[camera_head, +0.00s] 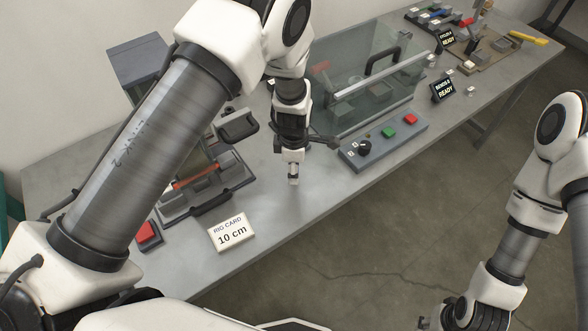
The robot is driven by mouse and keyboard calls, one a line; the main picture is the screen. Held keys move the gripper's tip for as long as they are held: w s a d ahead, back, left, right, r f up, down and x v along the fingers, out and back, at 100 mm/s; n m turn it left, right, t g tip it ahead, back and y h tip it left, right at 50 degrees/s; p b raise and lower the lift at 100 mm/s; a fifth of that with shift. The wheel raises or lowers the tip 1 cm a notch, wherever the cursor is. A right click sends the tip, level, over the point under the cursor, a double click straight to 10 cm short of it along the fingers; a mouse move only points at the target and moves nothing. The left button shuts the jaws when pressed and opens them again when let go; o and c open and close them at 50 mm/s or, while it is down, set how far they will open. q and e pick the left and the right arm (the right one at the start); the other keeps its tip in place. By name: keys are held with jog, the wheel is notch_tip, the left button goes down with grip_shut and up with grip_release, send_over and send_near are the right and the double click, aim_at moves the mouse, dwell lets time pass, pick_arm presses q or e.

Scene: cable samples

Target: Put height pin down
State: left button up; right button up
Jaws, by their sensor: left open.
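My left gripper (293,174) points down over the bare grey table, right of the rig and beyond the rig card. It is open, with its narrow fingertips low near the tabletop; I cannot tell if they touch it. I cannot make out a height pin for certain; it may be hidden at the fingertips or behind my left arm. The rig (176,208), a dark base with a red bar and black handles, is partly covered by my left arm. A white rig card (232,233) reading "10 cm" lies in front of it. My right gripper (432,322) is cut off at the bottom edge.
A clear guard box (372,92) with a black handle stands behind a control box (384,143) with green and red buttons. A red button (146,233) sits left of the card. Two "READY" signs (443,88) (445,38) stand farther right. Table is clear around the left fingertips.

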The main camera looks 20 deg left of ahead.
pick_arm(q)
notch_tip(320, 180, up, 11)
jog(key=b, duration=0.2)
jog(key=shift+r, duration=0.15)
jog(key=shift+d, duration=0.1)
dwell(1.0)
